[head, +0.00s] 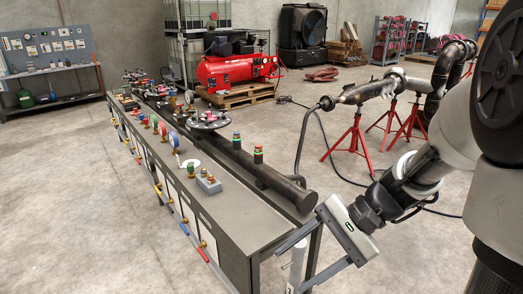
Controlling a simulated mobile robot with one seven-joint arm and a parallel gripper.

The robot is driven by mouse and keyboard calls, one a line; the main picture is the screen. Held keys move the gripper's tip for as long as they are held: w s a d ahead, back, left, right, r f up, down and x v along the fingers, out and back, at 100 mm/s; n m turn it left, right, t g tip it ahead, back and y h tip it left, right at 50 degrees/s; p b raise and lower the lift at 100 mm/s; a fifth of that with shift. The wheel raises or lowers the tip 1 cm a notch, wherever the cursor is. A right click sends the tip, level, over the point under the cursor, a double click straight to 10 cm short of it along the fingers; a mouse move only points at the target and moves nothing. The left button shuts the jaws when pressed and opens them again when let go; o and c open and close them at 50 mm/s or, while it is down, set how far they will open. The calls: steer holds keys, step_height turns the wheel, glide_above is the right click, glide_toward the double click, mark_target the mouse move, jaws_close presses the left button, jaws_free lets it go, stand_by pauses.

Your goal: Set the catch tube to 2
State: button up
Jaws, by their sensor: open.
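A pale upright tube (298,264), which looks like the catch tube, stands at the near end of the bench, at the bottom of the head view. Its lower part runs out of the picture, and I cannot read any marks or setting on it. My gripper (289,271) reaches in from the right with its fingers apart. The tube shows between the two fingers; I cannot tell whether either finger touches it. A dark flanged spool pipe (260,172) lies along the bench top.
The long grey bench (235,212) carries gauges, handwheels and a small grey block (208,185) with fittings. Coloured-handled valves line its left side. A pipe on red stands (352,142) is behind my arm. A red compressor (235,70) stands at the back. The floor at left is clear.

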steer(key=w+d+f+m+t+y+b, duration=0.3)
steer(key=w+d+f+m+t, duration=0.25)
steer(key=d+f+m, duration=0.2)
steer(key=w+d+f+m+t+y+b, duration=0.2)
steer(key=w+d+f+m+t+b, duration=0.25)
steer(key=d+f+m+t, duration=0.35)
steer(key=w+a+g, duration=0.1)
steer(key=w+a, duration=1)
steer(key=a, duration=0.3)
steer(key=shift+a+f+m+b, duration=0.15)
steer(key=shift+a+m+b, duration=0.15)
steer(key=shift+m+b, duration=0.1)
steer(key=shift+g, duration=0.25)
steer(key=shift+c, duration=0.3)
